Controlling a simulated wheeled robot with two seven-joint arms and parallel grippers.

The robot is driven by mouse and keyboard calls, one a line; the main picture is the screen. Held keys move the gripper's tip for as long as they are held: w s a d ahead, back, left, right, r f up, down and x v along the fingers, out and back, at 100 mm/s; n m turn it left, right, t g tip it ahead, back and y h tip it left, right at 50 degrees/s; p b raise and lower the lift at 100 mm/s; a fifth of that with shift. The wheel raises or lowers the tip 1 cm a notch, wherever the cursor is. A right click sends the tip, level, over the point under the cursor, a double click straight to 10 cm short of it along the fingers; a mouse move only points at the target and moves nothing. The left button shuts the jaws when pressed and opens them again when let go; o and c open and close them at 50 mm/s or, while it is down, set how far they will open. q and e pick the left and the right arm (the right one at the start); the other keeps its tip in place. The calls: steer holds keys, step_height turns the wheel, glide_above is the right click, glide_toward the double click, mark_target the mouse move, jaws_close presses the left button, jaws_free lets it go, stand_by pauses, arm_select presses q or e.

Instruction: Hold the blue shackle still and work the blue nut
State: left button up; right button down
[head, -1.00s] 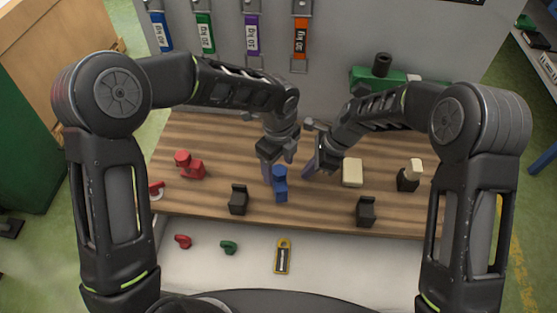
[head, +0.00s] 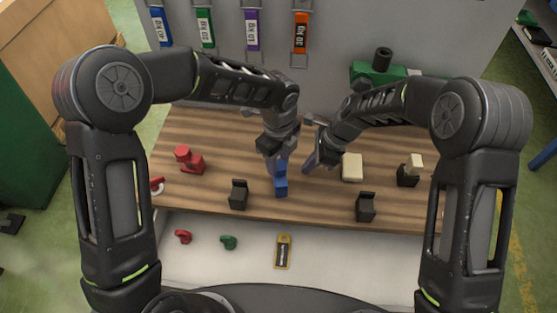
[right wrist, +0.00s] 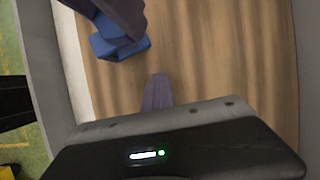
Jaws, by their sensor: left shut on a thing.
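The blue shackle (head: 281,186) stands on the wooden bench top near its middle. My left gripper (head: 279,163) reaches down from behind and is shut on the blue shackle's upper part. The fingers hide part of it, and I cannot make out the blue nut separately. My right gripper (head: 309,163) is just to the right, apart from the shackle, with a purple-grey finger slanting down. In the right wrist view, the blue piece (right wrist: 118,46) shows at upper left under a dark finger, and one right finger (right wrist: 157,93) shows below it, not touching it. Its opening is unclear.
Black brackets stand front left (head: 238,195) and front right (head: 365,207). A red piece (head: 188,160) is at left; a cream block (head: 352,167) and a black-and-cream piece (head: 409,171) are at right. Red, green and yellow items lie on the front ledge (head: 340,255).

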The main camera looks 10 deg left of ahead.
arm_select(q)
jaws_close()
steer(key=n, duration=0.5)
steer(key=shift+s+n, duration=0.1)
steer(key=shift+n, duration=0.5)
steer(key=n, duration=0.5)
steer(key=shift+n, duration=0.4)
steer(key=n, duration=0.6)
steer(key=shift+s, duration=0.1)
